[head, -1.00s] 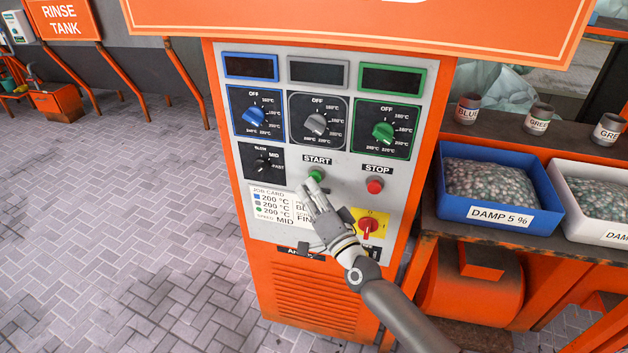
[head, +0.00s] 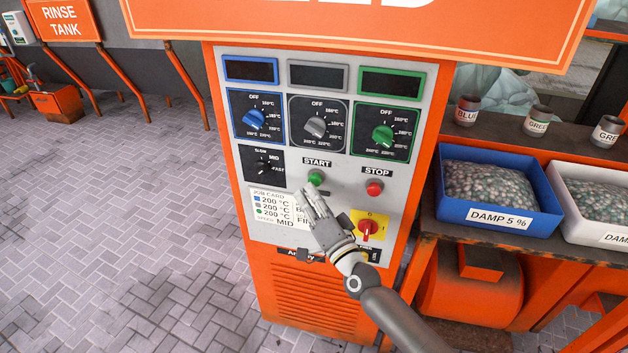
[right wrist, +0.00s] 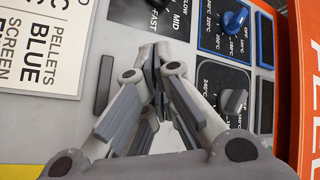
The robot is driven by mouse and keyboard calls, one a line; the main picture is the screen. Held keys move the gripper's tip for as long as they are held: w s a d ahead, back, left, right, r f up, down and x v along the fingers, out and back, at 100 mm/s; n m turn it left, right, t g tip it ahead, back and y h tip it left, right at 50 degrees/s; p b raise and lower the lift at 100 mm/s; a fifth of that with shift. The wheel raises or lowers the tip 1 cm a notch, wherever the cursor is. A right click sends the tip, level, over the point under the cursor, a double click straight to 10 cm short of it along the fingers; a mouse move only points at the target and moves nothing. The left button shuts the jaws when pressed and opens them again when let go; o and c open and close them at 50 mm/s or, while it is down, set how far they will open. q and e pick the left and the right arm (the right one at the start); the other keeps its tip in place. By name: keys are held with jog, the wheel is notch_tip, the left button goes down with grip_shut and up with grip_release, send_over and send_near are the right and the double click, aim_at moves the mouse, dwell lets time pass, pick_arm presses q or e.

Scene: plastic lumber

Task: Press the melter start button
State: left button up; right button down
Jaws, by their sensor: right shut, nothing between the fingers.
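The green start button (head: 316,178) sits under the START label on the grey melter panel (head: 345,200). My right gripper (head: 307,194) is shut and empty, its fingertips just below and left of the button in the head view. The whole green cap shows there, and I cannot tell how far the tips stand off the panel. In the right wrist view the closed fingertips (right wrist: 156,62) point at the panel, and the start button cannot be seen. My left gripper is not in view.
The red stop button (head: 375,188) is to the right of the start button. A red rotary switch on a yellow plate (head: 369,226) is below, beside my right gripper. Temperature knobs (head: 316,127) are above, under dark displays. A blue bin (head: 445,205) stands right of the cabinet.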

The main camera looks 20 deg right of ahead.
jog(key=shift+s+a, duration=0.2)
jog(key=s+a, duration=0.1)
jog(key=s+p, duration=0.1)
jog(key=s+a+p, duration=0.1)
jog(key=s, duration=0.1)
jog(key=shift+a, duration=0.35)
jog(key=shift+f, duration=0.1)
dwell(0.7)
